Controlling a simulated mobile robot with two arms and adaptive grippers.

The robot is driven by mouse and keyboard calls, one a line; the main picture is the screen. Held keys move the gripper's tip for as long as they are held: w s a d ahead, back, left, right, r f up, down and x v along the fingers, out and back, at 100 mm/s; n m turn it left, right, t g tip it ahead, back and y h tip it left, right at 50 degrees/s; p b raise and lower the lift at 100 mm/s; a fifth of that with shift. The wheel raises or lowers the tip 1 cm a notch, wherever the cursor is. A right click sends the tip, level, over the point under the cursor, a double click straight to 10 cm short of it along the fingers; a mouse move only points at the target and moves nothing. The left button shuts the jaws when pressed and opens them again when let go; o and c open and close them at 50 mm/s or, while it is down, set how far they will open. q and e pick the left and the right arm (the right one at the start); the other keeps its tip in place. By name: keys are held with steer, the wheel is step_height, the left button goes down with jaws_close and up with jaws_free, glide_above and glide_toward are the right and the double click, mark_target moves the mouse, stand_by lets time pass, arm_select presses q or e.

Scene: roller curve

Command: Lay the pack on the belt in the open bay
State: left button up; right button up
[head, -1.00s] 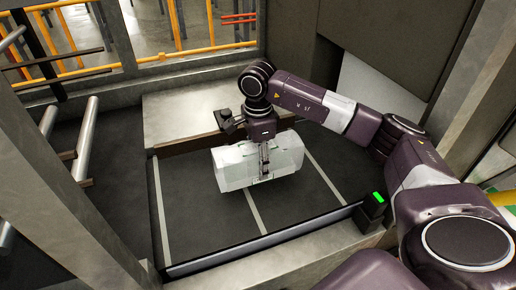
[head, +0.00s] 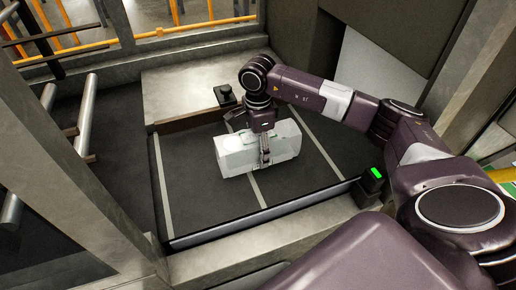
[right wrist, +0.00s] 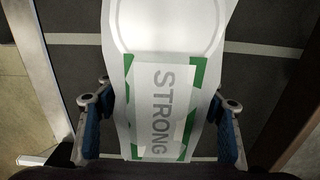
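The pack (head: 236,152) is a pale white block in the middle of the head view, long side across the belt. In the right wrist view its face (right wrist: 165,32) shows a green-edged label reading STRONG. My right gripper (head: 264,148) points down over it, one finger on its near side and one behind. In the wrist view the fingers (right wrist: 162,112) flank the pack and their tips meet its sides, so it looks shut on it. The dark belt (head: 195,205) with pale cross lines lies beneath. I cannot tell whether the pack's underside touches it. My left gripper is not in view.
A pale ledge (head: 185,92) with a small black device (head: 225,95) borders the belt at the back. A metal rail (head: 215,236) runs along the front, with a green-lit sensor (head: 375,174) at its right end. Frame posts and rollers (head: 87,115) stand left. Bare belt shows around the pack.

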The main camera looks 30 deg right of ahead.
steer(key=shift+o, duration=0.3)
steer(key=shift+r, duration=0.15)
step_height(320, 180, up, 11)
steer(key=b, duration=0.3)
steer(key=shift+r, duration=0.55)
